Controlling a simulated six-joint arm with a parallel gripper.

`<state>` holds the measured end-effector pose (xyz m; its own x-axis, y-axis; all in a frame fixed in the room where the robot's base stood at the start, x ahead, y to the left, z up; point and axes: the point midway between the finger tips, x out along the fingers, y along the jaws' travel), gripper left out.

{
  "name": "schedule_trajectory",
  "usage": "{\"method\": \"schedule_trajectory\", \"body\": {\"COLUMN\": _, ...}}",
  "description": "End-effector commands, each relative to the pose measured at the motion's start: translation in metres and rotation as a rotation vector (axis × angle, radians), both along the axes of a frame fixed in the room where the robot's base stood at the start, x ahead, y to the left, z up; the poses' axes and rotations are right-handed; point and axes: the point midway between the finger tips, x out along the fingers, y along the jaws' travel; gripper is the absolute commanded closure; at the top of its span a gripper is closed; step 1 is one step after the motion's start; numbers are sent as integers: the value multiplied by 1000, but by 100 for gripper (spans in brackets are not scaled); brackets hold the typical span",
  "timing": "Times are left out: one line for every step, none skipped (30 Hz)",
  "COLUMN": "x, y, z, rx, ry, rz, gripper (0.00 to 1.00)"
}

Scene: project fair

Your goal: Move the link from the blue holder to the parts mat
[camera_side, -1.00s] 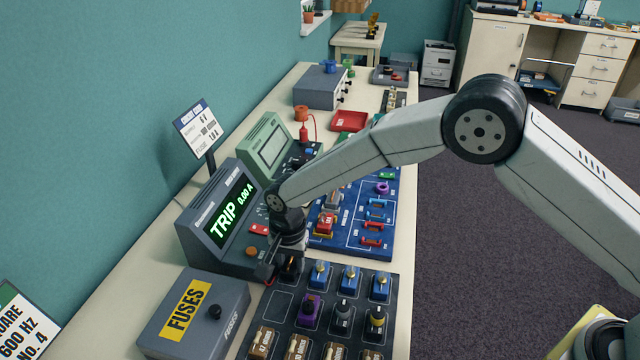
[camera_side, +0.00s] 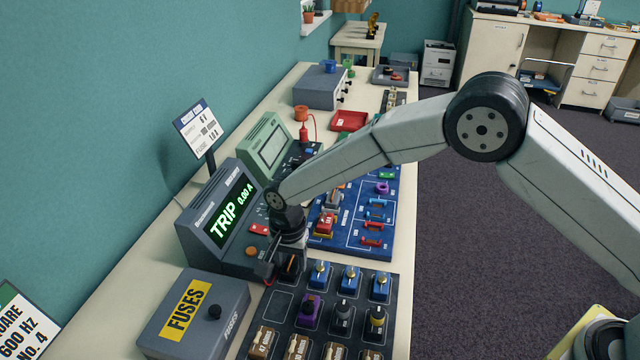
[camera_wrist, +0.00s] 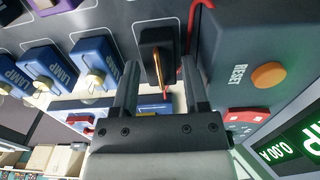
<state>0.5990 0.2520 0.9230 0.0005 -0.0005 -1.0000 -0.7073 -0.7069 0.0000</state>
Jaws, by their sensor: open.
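A black link with a copper strip (camera_wrist: 158,55) stands in an outlined space of the dark parts mat (camera_wrist: 118,14). In the side view the mat (camera_side: 274,331) lies at the front of the bench, and the link there is mostly hidden by my gripper. My gripper (camera_wrist: 158,75) is open, with one finger on each side of the link's near end and a gap showing on both sides. My gripper also shows in the side view (camera_side: 285,268), over the mat's back left corner. A blue holder (camera_side: 376,203) shows on the blue board; I cannot tell if it is the task's one.
Blue lamp blocks (camera_side: 350,279) stand right of the link in the side view. The grey supply (camera_side: 222,222) reading TRIP 0.00 A stands close on the left, with an orange RESET button (camera_wrist: 268,75). A grey fuse box (camera_side: 195,311) is at the front left. A red wire passes near the fingers.

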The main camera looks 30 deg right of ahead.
Motion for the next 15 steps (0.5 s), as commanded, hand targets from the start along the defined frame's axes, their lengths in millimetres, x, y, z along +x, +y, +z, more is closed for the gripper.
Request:
{"method": "schedule_trajectory", "body": {"x": 0, "y": 0, "z": 5, "rx": 1, "ry": -1, "rz": 0, "gripper": 43}}
{"method": "schedule_trajectory", "body": {"x": 0, "y": 0, "z": 8, "rx": 1, "ry": -1, "rz": 0, "gripper": 43}}
{"method": "schedule_trajectory", "body": {"x": 0, "y": 0, "z": 12, "rx": 1, "ry": -2, "rz": 0, "gripper": 43}}
{"method": "schedule_trajectory", "body": {"x": 0, "y": 0, "z": 16, "rx": 1, "ry": -3, "rz": 0, "gripper": 43}}
{"method": "schedule_trajectory", "body": {"x": 0, "y": 0, "z": 20, "rx": 1, "ry": -3, "rz": 0, "gripper": 43}}
{"method": "schedule_trajectory", "body": {"x": 0, "y": 0, "z": 26, "rx": 1, "ry": -3, "rz": 0, "gripper": 43}}
{"method": "schedule_trajectory", "body": {"x": 1, "y": 0, "z": 30, "rx": 1, "ry": -3, "rz": 0, "gripper": 43}}
{"method": "schedule_trajectory", "body": {"x": 1, "y": 0, "z": 35, "rx": 2, "ry": -4, "rz": 0, "gripper": 43}}
{"method": "schedule_trajectory", "body": {"x": 1, "y": 0, "z": 41, "rx": 2, "ry": -4, "rz": 0, "gripper": 43}}
{"method": "schedule_trajectory", "body": {"x": 0, "y": 0, "z": 47, "rx": 1, "ry": -3, "rz": 0, "gripper": 43}}
{"method": "schedule_trajectory", "body": {"x": 1, "y": 0, "z": 52, "rx": 2, "ry": -4, "rz": 0, "gripper": 43}}
{"method": "schedule_trajectory", "body": {"x": 1, "y": 0, "z": 58, "rx": 2, "ry": -4, "rz": 0, "gripper": 43}}
{"method": "schedule_trajectory", "body": {"x": 1, "y": 0, "z": 64, "rx": 2, "ry": -4, "rz": 0, "gripper": 43}}
{"method": "schedule_trajectory", "body": {"x": 0, "y": 0, "z": 68, "rx": 2, "ry": -4, "rz": 0, "gripper": 43}}
{"method": "schedule_trajectory", "body": {"x": 0, "y": 0, "z": 75, "rx": 2, "ry": -4, "rz": 0, "gripper": 43}}
